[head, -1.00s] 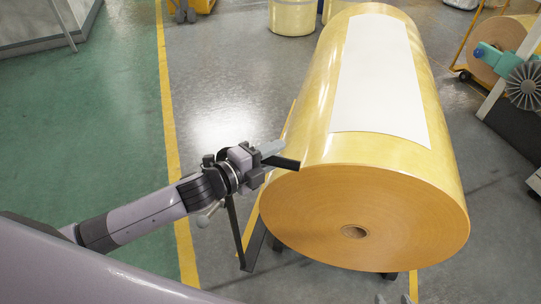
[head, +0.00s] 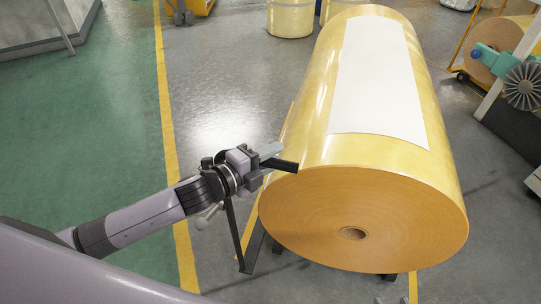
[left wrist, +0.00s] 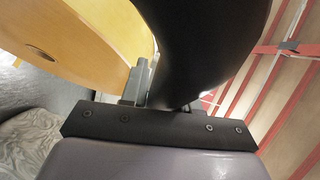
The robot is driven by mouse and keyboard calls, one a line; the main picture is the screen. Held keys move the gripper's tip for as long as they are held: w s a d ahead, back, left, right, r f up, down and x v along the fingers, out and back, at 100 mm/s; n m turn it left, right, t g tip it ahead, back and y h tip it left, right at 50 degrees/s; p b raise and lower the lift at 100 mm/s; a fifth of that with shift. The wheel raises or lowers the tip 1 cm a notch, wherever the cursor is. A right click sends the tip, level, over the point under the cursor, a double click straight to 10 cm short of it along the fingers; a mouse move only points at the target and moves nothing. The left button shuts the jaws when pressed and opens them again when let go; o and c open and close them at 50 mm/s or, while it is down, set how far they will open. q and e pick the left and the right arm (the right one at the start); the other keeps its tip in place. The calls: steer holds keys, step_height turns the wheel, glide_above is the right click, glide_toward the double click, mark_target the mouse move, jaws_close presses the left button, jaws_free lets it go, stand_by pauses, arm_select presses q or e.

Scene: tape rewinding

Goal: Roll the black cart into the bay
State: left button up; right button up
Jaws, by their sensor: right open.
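The black cart (head: 246,258) is mostly hidden under a large yellow roll (head: 365,180) with a white sheet on top. Dark frame bars show at the roll's near left side, and small dark parts show below its front end. My left gripper (head: 282,156) is at the roll's near left edge, by a black bar. In the left wrist view, a large black curved shape (left wrist: 200,45) fills the middle, beside a grey finger (left wrist: 139,80). I cannot tell whether the jaws are closed on it. The roll also shows at upper left there (left wrist: 85,35). My right gripper is not in view.
A yellow floor line (head: 170,130) runs along the left, with green floor beyond it. Other yellow rolls (head: 291,18) stand at the back. A machine with a teal part and a grey finned wheel (head: 525,86) is at right. Grey floor left of the roll is clear.

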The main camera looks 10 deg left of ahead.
arm_select(q)
steer(key=o, duration=0.3)
steer(key=shift+w+a+r, duration=0.4)
steer(key=shift+w+a, duration=0.2)
steer(key=shift+w, duration=0.1)
steer(key=shift+o, duration=0.2)
steer(key=s+a+p, duration=0.2)
steer(key=s+a, duration=0.1)
steer(key=s, duration=0.4)
steer(key=shift+s+a, duration=0.15)
steer(key=shift+s, duration=0.15)
steer(key=shift+p, duration=0.45)
